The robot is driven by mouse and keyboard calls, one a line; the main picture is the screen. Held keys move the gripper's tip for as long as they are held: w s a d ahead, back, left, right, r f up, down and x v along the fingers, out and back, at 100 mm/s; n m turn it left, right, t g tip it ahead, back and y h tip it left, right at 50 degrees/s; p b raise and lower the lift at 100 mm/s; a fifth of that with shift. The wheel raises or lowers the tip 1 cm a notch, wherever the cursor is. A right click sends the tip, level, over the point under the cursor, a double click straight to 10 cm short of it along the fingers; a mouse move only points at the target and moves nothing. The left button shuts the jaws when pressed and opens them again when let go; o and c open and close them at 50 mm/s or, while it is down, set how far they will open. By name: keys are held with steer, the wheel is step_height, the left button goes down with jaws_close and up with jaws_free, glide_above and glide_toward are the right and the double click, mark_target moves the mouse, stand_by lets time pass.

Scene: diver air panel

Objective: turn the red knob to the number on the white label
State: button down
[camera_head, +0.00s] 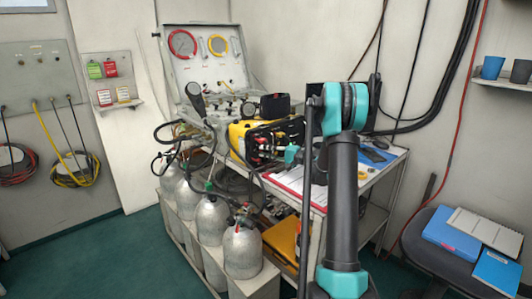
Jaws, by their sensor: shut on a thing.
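The yellow-and-black air panel unit (240,138) stands on the cart. Its front has small red and dark parts. My arm reaches in from the right, and my gripper (279,152) is at the right part of that front. It is shut on what looks like the red knob, which is small and mostly covered, so its setting cannot be read. The white label and its number cannot be made out at this size.
The metal cart (312,208) also carries an open grey case with gauges (200,62), hoses and a blue item (374,157). Silver cylinders (242,250) stand in front of it. A dark chair (450,262) with folders is at right. Green floor is clear at left.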

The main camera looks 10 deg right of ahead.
steer(key=shift+f+m, duration=0.1)
steer(key=shift+m, duration=0.4)
steer(key=c, duration=1.4)
jaws_free()
steer(key=shift+o, duration=0.2)
steer(key=shift+d, duration=0.15)
steer(key=v, duration=1.1)
steer(key=shift+s+d+f, duration=0.2)
steer(key=shift+s+d, duration=0.1)
